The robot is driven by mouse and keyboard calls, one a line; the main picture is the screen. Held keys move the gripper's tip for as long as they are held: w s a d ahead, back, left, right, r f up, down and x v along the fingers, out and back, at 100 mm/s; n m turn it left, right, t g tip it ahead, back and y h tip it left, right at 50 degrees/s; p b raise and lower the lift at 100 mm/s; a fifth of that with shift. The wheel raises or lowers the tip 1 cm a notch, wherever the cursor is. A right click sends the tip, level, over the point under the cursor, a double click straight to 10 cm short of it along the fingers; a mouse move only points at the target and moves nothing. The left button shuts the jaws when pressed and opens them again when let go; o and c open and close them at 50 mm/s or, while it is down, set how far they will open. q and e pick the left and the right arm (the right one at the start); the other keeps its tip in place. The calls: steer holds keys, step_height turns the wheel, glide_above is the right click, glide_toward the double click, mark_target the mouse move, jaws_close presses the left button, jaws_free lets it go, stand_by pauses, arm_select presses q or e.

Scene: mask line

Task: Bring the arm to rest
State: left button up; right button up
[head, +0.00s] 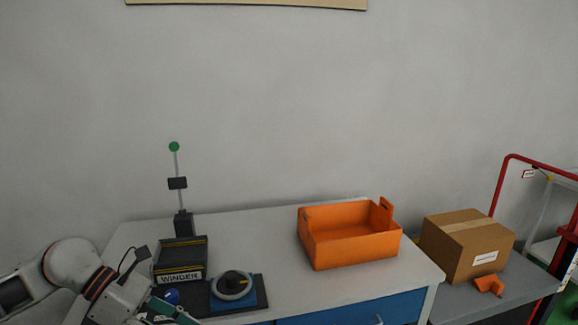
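My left arm comes in at the lower left of the head view. Its gripper (160,312) is at the bottom edge, in front of the winder station, and is partly cut off. I cannot tell whether its fingers are open or shut, or whether they hold anything. My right arm and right gripper are not in view.
A white table (265,240) holds a black tray marked WINDER (180,278), a round winder (233,285) and an orange crate (350,247). A black post with a green tip (174,147) stands behind. A cardboard box (467,250) sits on a grey surface at right. The table's middle is clear.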

arm_select(q)
steer(key=s+d+r+n+t+h, duration=0.1)
steer(key=d+r+n+t+h, duration=0.15)
steer(key=d+n+h, duration=0.8)
steer(key=a+f+n+t+y, duration=0.3)
steer(key=f+n+t+y, duration=0.4)
steer(key=f+n, duration=0.5)
steer(key=a+f+n+t+y, duration=0.4)
steer(key=f+n+t+y, duration=0.25)
steer(key=n, duration=0.95)
steer(key=s+a+f+n+g+y, duration=0.2)
steer(key=s+f+n, duration=0.1)
steer(key=s+f, duration=0.3)
steer(key=s+a+f+n+g+y, duration=0.2)
steer(key=s+f, duration=0.4)
steer(key=f, duration=0.3)
steer(key=shift+f+n+g+y, duration=0.25)
steer(key=shift+n+g+y, duration=0.2)
steer(key=shift+n, duration=0.8)
